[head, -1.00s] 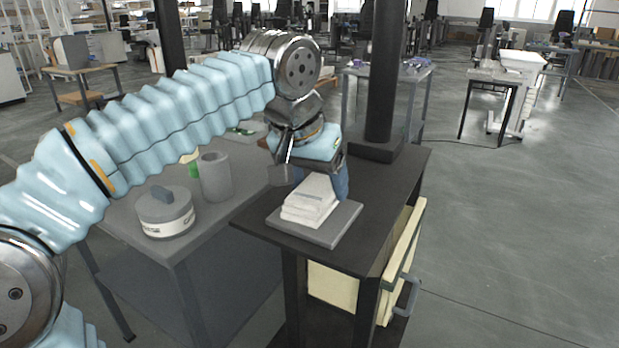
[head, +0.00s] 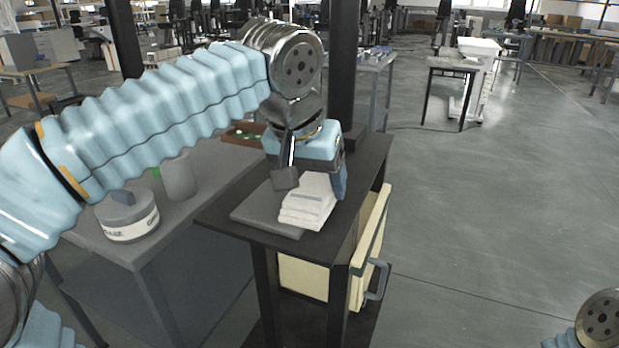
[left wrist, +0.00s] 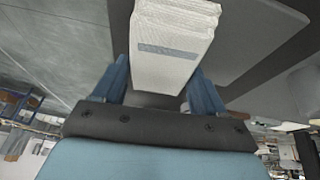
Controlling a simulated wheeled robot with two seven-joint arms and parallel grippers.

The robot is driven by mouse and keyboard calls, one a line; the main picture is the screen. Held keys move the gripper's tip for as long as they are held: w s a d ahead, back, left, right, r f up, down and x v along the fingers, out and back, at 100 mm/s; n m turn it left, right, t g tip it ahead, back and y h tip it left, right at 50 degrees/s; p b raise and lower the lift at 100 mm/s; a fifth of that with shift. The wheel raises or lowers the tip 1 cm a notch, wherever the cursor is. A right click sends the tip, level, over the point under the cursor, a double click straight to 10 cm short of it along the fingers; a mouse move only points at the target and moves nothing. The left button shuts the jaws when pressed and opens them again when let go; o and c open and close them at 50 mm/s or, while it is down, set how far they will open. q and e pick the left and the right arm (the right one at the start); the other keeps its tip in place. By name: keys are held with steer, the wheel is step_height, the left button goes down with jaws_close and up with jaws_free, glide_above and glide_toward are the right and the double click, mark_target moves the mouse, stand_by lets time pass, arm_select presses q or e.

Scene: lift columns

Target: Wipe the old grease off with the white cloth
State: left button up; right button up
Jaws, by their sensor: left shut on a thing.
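The white cloth (head: 306,203) is a folded, stacked pad over the right part of a flat grey plate (head: 262,213) on the dark stand. My left gripper (head: 318,180) is above it, fingers pointing down. In the left wrist view the cloth (left wrist: 176,30) sits between the two blue fingers, and the gripper is shut on it. Whether the cloth touches the plate is hard to tell. A round grease tin (head: 127,216) with a white label stands on the bench to the left. I cannot make out old grease. My right gripper is out of view.
A dark column (head: 345,65) rises behind the stand (head: 223,217). A grey cylinder (head: 178,180) and a brown tray (head: 243,136) are on the grey bench (head: 150,258). A cream drawer with a handle (head: 378,280) projects from the stand. Floor to the right is clear.

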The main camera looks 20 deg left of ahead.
arm_select(q)
steer(key=shift+w+a, duration=0.2)
steer(key=shift+a, duration=2.3)
steer(key=shift+w+a, duration=0.2)
steer(key=shift+a, duration=2.25)
steer(key=shift+r, duration=0.1)
steer(key=shift+r, duration=2.95)
steer(key=shift+r, duration=1.5)
